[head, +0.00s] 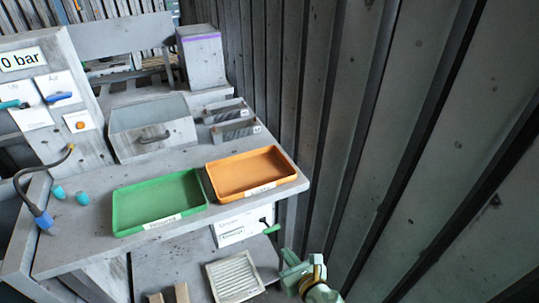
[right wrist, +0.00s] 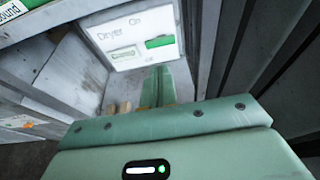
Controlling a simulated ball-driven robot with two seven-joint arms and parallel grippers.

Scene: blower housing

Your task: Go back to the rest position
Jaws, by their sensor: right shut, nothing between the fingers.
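My right gripper (head: 291,264) is at the bottom of the head view, right of the table's front corner. In the right wrist view its green fingers (right wrist: 157,88) are together and shut, with nothing between them. They point towards a white dryer panel (right wrist: 132,36), which reads "Dryer On" in that view and has a green part on it. The same panel (head: 240,228) shows under the table edge in the head view. The gripper appears apart from the panel. My left gripper is not in view.
A green tray (head: 122,212) and an orange tray (head: 228,188), both empty, lie on the grey table (head: 90,245). A slatted vent-like piece (head: 234,277) lies below. A ribbed wall (head: 400,130) stands close on the right. A hose and two teal pieces are at left.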

